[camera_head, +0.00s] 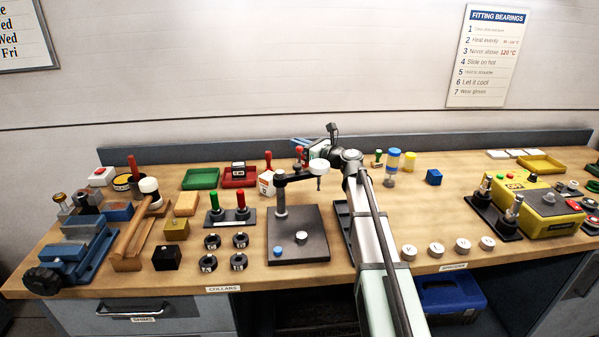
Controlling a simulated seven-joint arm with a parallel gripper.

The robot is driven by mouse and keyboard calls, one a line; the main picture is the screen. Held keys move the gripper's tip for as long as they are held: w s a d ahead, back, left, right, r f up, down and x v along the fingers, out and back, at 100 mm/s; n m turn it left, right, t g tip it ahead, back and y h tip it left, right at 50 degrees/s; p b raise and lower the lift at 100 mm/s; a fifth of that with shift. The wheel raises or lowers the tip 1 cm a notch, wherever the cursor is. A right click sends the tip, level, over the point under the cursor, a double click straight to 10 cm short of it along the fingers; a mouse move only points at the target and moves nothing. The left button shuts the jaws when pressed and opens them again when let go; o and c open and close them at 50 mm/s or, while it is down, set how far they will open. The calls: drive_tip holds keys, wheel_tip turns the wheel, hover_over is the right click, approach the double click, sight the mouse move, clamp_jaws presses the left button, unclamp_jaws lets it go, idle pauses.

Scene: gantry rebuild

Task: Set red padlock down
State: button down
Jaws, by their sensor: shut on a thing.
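My gripper (307,158) is at the far end of my arm, near the back middle of the bench, and is small and partly hidden by my own wrist. A small red shape, which looks like the red padlock (298,152), shows at its left side, between the jaws. I cannot make out its shackle or whether its underside touches the bench.
Left of my gripper stand a white bottle with a red top (267,183), a red tray (239,177) and a green tray (201,179). A dark press stand (298,236) is in front. Right are blue-capped (392,163) and yellow containers (410,161). Bench beyond the arm is partly clear.

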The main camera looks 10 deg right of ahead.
drive_tip(key=shift+f, duration=4.85)
drive_tip(key=shift+f, duration=0.1)
drive_tip(key=c, duration=1.2)
unclamp_jaws()
drive_tip(key=v, duration=1.2)
